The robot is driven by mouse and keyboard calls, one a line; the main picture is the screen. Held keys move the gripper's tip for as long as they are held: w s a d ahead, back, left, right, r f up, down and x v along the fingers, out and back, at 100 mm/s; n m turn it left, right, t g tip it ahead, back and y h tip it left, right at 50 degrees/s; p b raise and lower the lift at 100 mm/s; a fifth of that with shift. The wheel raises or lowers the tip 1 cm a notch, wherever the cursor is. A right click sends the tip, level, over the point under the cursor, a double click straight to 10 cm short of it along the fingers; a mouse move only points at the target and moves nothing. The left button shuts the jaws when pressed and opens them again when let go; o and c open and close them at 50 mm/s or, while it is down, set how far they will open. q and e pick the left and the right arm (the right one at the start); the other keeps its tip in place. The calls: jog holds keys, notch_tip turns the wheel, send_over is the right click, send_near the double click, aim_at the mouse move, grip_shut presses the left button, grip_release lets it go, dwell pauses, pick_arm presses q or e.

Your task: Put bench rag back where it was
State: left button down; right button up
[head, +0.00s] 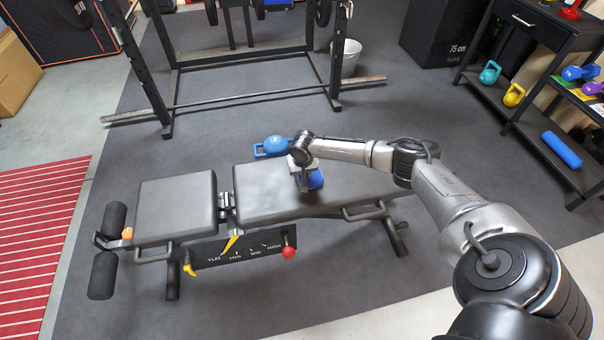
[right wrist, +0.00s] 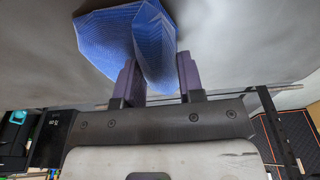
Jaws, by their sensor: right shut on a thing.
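The bench rag (head: 316,180) is a blue, finely ribbed cloth at the middle of the long pad of the grey bench (head: 268,190). My right gripper (head: 305,181) points down over that pad and is shut on the rag. In the right wrist view the folded rag (right wrist: 118,35) bulges out between and beyond the two purple-grey fingers of the gripper (right wrist: 160,80), against the grey pad. I cannot tell whether the rag touches the pad. Part of the rag is hidden behind the gripper in the head view. My left gripper is not in view.
A blue kettlebell (head: 274,146) is just behind the bench. The bench has a red knob (head: 289,252) and yellow levers (head: 231,243) at its front. The rack (head: 250,96) with a long bar, a white bucket (head: 350,58) and a dark shelf (head: 545,28) stand behind.

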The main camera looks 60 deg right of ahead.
jog(key=o, duration=0.9)
jog(key=shift+f, duration=0.1)
